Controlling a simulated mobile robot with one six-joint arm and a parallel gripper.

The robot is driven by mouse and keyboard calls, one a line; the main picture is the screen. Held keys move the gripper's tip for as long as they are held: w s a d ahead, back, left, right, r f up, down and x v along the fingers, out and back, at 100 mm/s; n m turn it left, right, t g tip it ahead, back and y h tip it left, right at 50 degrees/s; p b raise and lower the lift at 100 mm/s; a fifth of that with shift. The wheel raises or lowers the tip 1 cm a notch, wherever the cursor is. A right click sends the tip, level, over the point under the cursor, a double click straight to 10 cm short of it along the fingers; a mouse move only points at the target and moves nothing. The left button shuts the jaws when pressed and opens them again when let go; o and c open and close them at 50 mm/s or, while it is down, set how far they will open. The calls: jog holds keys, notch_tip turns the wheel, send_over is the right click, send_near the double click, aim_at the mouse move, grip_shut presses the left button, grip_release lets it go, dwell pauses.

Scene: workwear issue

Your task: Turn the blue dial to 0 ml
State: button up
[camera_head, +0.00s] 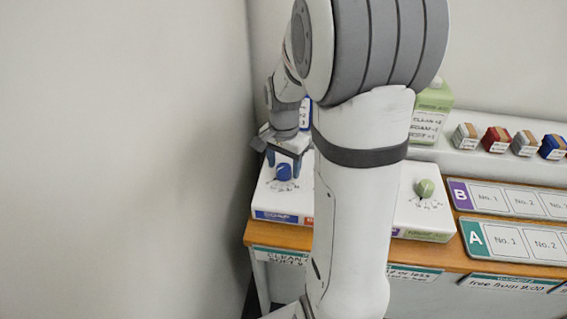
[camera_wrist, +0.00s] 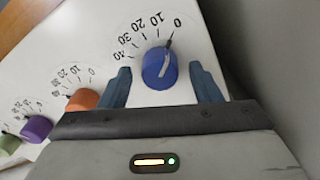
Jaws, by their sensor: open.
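The blue dial (camera_head: 284,172) sits on a white panel at the left end of the bench. In the wrist view the blue dial (camera_wrist: 158,70) stands between the two fingers of my gripper (camera_wrist: 161,75), with a gap on each side. A scale with 0, 10, 20, 30 and 40 is printed around it. A dark mark at the dial's edge points toward the 0. A pale line shows on its cap; I cannot tell which one is the pointer. In the head view my gripper (camera_head: 287,158) is open, just above and behind the dial.
An orange dial (camera_wrist: 82,100), a purple dial (camera_wrist: 37,129) and a green dial (camera_wrist: 9,144) stand in a row beside the blue one. The green dial (camera_head: 424,188) also shows in the head view. A wall (camera_head: 130,150) is close on the left. My arm hides the middle panels.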

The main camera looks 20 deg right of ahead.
aim_at(284, 167)
jog(key=shift+r, duration=3.9)
